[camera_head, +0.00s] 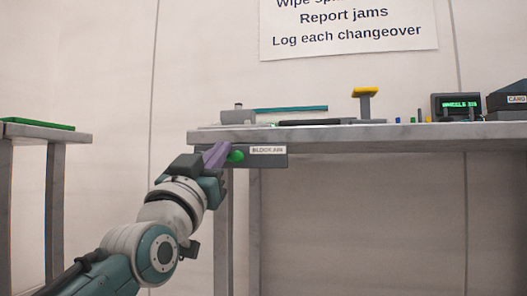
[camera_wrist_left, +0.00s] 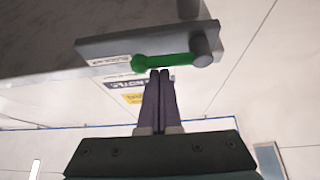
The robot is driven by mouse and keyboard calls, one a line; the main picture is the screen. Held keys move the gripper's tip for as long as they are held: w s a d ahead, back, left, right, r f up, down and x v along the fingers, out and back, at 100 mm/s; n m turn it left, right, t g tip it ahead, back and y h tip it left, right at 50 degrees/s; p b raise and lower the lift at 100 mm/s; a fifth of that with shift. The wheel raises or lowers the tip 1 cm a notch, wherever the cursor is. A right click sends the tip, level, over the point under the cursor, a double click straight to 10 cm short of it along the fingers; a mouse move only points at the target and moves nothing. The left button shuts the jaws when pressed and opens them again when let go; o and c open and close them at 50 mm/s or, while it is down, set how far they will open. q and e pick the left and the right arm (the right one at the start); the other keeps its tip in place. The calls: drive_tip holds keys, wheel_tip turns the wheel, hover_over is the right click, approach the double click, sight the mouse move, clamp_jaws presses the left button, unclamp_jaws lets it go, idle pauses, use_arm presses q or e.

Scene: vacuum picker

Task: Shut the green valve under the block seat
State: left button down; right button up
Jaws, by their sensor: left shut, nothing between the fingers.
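The green valve handle (camera_head: 236,156) sits on a grey plate (camera_head: 277,161) under the front edge of the table, beside a white label that seems to read "BLOCK AIR". In the left wrist view the green handle (camera_wrist_left: 165,61) lies along the grey plate (camera_wrist_left: 110,46), from a round knob at its left end to a grey round pivot (camera_wrist_left: 203,48) at right. My left gripper (camera_head: 222,150) has its purple fingers together, empty. Its fingertips (camera_wrist_left: 160,72) are right at the handle; whether they touch it I cannot tell. My right gripper is not in view.
The table (camera_head: 380,136) carries a yellow-topped post (camera_head: 365,92), a small display (camera_head: 457,106) and several small coloured pieces. A second table (camera_head: 45,132) with a green-topped item stands at left. The space under the main table looks clear apart from its legs.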

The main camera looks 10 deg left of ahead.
use_arm(q)
drive_tip(key=shift+f+m+h, duration=0.2)
drive_tip(key=shift+m+h, duration=0.45)
drive_tip(key=shift+m, duration=0.2)
drive_tip(key=shift+f+m+h, duration=0.2)
drive_tip(key=shift+m+h, duration=0.45)
drive_tip(key=shift+m, duration=0.2)
drive_tip(key=a+f+m+g+h+p, duration=0.2)
drive_tip(key=m+g+p, duration=0.2)
drive_tip(key=m, duration=0.6)
drive_tip(key=a+f+m+g+h+p, duration=0.2)
drive_tip(key=m+g+p, duration=0.3)
drive_tip(key=m, duration=0.5)
drive_tip(key=shift+a+f+h, duration=0.15)
drive_tip(key=shift+f+h, duration=0.3)
drive_tip(key=shift+h, duration=0.35)
drive_tip(key=shift+w, duration=0.1)
